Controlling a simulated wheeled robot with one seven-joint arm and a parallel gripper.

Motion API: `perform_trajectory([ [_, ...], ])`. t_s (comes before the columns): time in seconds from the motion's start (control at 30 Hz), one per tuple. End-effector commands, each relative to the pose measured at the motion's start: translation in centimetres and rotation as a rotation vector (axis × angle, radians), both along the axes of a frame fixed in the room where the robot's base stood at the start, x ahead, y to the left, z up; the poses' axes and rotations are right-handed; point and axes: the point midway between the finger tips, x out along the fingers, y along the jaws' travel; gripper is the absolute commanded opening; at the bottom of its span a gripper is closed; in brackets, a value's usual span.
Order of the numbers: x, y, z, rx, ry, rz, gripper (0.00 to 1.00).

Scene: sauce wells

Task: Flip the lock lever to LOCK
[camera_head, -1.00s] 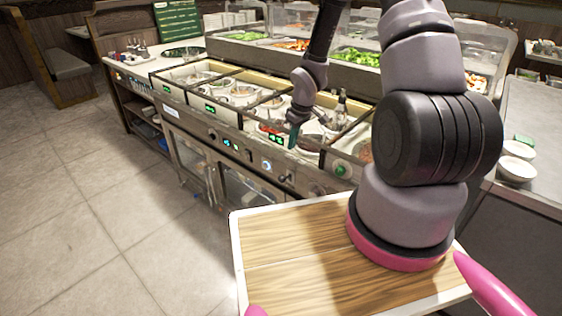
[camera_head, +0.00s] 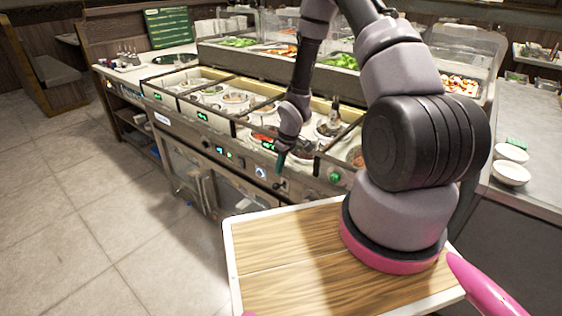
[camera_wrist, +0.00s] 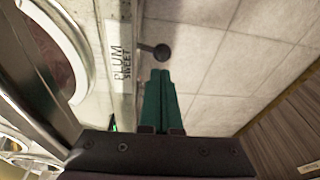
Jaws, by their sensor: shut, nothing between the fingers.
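A short dark lever with a round knob (camera_wrist: 160,51) sticks out from the front panel of the sauce counter in the wrist view. It sits just beyond the tips of my gripper (camera_wrist: 160,74), with a small gap seen between them. My gripper's green fingers are shut together and empty. In the head view my gripper (camera_head: 280,163) points down at the counter's front edge, above a small dark lever (camera_head: 280,185). No LOCK marking is legible, so I cannot tell the lever's setting.
The counter front carries lit green displays (camera_head: 222,154) and knobs, with round sauce wells above. The tiled floor (camera_head: 80,220) in front is clear.

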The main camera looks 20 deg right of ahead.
Motion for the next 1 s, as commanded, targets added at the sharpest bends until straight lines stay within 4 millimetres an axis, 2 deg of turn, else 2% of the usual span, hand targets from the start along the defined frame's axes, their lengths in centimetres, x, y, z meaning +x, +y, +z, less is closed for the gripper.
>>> perform_trajectory([
  [0.1, 0.2, 0.4, -2.1, 0.0, 0.003, 0.001, 0.0],
  [0.3, 0.5, 0.8, -4.0, 0.0, 0.0, 0.001, 0.0],
  [1.0, 0.4, 1.1, -4.5, -0.026, -0.019, 0.004, 0.0],
])
